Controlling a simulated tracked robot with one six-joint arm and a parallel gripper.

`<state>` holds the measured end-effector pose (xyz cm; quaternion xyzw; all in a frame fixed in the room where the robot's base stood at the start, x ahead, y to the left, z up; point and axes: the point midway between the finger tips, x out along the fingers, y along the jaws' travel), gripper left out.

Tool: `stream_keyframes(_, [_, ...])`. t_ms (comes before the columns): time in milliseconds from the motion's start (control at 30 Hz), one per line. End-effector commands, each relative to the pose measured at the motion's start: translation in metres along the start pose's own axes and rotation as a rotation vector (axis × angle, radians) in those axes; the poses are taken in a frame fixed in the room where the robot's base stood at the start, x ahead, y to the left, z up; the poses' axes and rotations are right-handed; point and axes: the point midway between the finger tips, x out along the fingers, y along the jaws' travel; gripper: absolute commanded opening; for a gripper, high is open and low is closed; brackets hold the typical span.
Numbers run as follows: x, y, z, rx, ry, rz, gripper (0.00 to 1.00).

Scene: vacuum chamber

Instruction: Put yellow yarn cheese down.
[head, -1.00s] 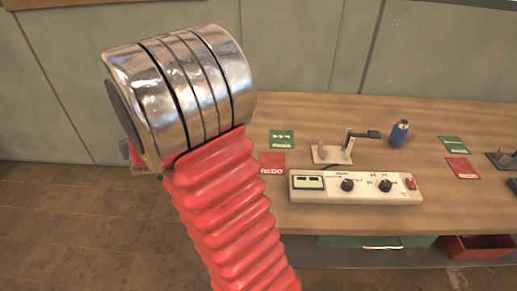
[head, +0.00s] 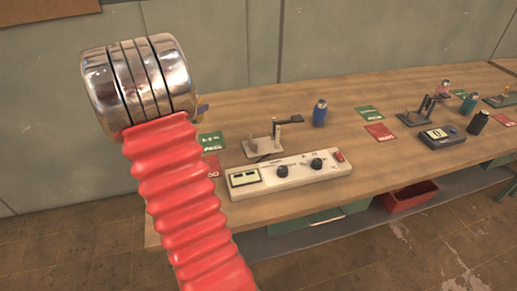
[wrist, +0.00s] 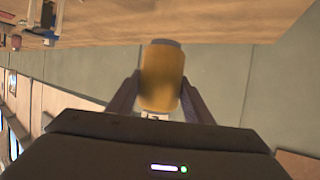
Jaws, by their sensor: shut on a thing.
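In the wrist view the yellow yarn cheese (wrist: 161,78) is a dull yellow cylinder with a greyish end. It sits between the two dark fingers of my gripper (wrist: 158,97), which is shut on it from both sides. Wall panels and the wooden bench show behind it, and the cheese looks clear of any surface. In the head view my red-sleeved arm with its metal joint stands at the left and hides the gripper and the cheese.
A long wooden bench (head: 300,205) runs to the right. On it are a white control box (head: 288,174), a grey stand (head: 265,146), a blue bottle (head: 320,113), and green and red cards (head: 380,132). Further right are a second stand (head: 418,119) and a dark meter (head: 443,137). A red bin (head: 408,197) is below.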

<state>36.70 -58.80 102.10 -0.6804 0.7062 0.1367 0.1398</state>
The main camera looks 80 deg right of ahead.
Motion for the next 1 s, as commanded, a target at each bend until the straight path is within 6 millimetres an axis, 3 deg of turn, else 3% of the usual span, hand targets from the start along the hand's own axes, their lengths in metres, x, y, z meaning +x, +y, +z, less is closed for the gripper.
stream_keyframes(33, [0.013,0.022,-0.004,0.023,0.0,0.057,0.18])
stream_keyframes(200, [0.047,0.093,-0.009,0.1,-0.001,0.241,0.18])
stream_keyframes(400, [0.072,0.175,-0.006,0.183,-0.001,0.445,0.18])
stream_keyframes(500, [0.077,0.202,-0.004,0.212,-0.001,0.514,0.18])
stream_keyframes(667, [0.08,0.22,-0.002,0.232,0.0,0.561,0.18])
stream_keyframes(1000, [0.081,0.22,0.0,0.232,0.0,0.561,0.18])
